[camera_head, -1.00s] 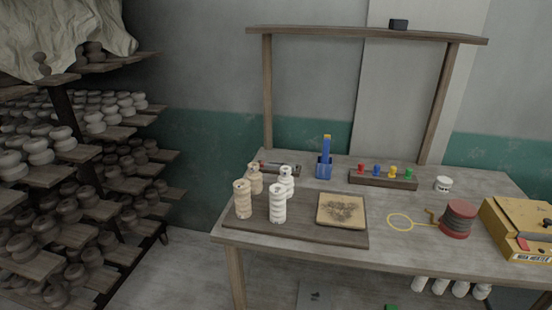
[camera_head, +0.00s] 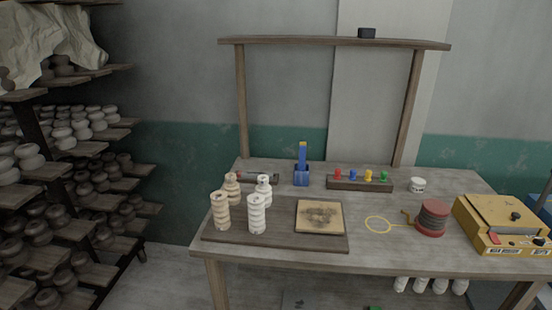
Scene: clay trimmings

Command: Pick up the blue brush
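A blue brush (camera_head: 302,152) with a yellow top end stands upright in a blue holder (camera_head: 301,177) at the back of the wooden table (camera_head: 370,256). Only its upper part shows above the holder. Neither of my grippers is in view.
Several ribbed clay cylinders and a square tan tile (camera_head: 319,217) stand on a dark board (camera_head: 275,241) in front of the holder. A rack of coloured pegs (camera_head: 345,185), a white cup (camera_head: 417,185), a red spool (camera_head: 432,218) and a yellow box (camera_head: 500,224) are to the right. A wooden frame (camera_head: 335,42) rises behind.

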